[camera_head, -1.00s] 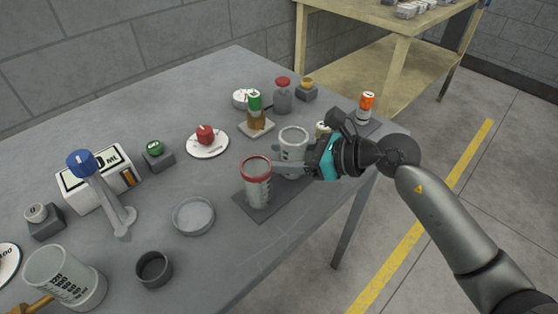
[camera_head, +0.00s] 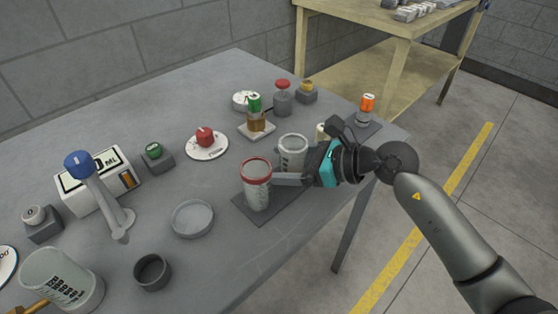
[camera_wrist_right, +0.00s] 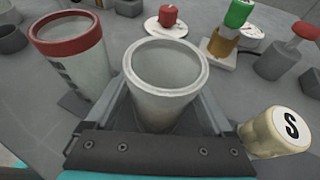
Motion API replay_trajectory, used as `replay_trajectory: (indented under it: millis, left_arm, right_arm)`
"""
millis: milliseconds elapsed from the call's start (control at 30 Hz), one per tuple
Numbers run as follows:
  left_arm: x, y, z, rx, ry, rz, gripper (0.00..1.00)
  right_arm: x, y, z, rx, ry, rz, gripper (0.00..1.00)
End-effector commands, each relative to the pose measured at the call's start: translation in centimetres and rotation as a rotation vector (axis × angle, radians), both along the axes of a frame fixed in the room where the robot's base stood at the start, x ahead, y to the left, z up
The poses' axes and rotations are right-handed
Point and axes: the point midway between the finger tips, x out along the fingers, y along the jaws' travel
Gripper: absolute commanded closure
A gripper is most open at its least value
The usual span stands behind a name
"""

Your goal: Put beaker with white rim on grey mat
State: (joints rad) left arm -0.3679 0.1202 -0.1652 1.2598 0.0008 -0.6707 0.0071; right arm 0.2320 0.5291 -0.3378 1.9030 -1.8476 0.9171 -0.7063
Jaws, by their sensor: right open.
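The beaker with white rim (camera_head: 293,150) stands upright beside the red-rimmed beaker (camera_head: 257,185), at the back right part of the grey mat (camera_head: 262,214). Its base is mostly hidden behind my finger, so I cannot tell if all of it is on the mat. My right gripper (camera_head: 291,178) is low around it. In the right wrist view the white-rimmed beaker (camera_wrist_right: 166,75) sits between my two open fingers, and the red-rimmed beaker (camera_wrist_right: 75,50) is just left of them. My left gripper is not in view.
A cream cylinder marked S (camera_wrist_right: 275,133) is close to my right finger. A shallow clear dish (camera_head: 192,218) lies left of the mat. The table's front edge is clear.

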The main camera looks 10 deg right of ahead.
Motion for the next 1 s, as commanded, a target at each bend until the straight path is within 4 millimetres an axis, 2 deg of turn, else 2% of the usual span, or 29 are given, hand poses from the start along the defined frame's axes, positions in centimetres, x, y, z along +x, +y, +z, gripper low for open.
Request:
replay_trajectory:
  millis: [267, 700, 1000]
  left_arm:
    - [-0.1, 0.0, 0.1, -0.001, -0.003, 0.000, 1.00]
    - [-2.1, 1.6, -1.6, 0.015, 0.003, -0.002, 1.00]
    - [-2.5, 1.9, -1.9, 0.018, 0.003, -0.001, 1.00]
  right_arm:
    - [0.0, 0.0, 0.4, 0.000, 0.000, 0.000, 0.13]
    - [-3.9, -6.9, 3.5, -0.005, 0.002, -0.002, 0.13]
    - [-5.4, -9.4, 4.7, 0.000, 0.001, 0.000, 0.13]
